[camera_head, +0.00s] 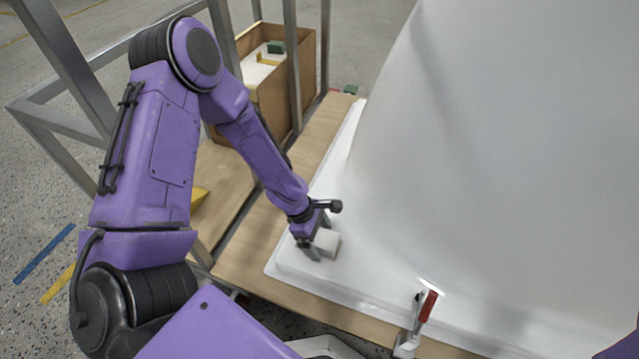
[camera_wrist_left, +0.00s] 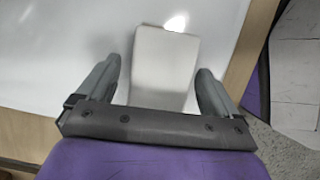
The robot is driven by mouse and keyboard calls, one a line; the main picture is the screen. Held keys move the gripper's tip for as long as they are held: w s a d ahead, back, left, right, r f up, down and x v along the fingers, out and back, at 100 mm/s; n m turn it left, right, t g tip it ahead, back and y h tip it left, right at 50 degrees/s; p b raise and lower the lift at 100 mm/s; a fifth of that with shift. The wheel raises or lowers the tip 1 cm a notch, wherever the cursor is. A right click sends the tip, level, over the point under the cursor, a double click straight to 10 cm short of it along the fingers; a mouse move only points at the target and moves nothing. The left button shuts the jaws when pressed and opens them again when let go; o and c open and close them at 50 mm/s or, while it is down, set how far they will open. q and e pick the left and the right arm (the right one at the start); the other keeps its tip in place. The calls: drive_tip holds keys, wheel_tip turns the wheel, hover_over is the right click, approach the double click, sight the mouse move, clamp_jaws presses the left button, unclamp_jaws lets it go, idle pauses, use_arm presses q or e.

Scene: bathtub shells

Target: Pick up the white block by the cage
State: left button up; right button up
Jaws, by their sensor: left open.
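The white block (camera_head: 327,241) sits on the white flange of the bathtub shell (camera_head: 470,150), near its left front corner. In the left wrist view the white block (camera_wrist_left: 164,66) lies between the two fingers, with a visible gap on each side. My left gripper (camera_head: 313,252) is at the block, its fingers open on either side of it. In the left wrist view my left gripper (camera_wrist_left: 163,88) has both grey fingers apart and not touching the block. The block's lower end is hidden behind the gripper body. My right gripper is out of view.
A metal frame (camera_head: 75,120) stands at the left, beside the wooden table (camera_head: 240,250). A red-handled clamp (camera_head: 427,306) sits on the shell's front edge. The shell's bulk rises to the right.

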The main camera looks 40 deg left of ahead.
use_arm(q)
drive_tip(key=shift+f, duration=0.15)
drive_tip(key=shift+c, duration=0.6)
drive_tip(key=c, duration=0.9)
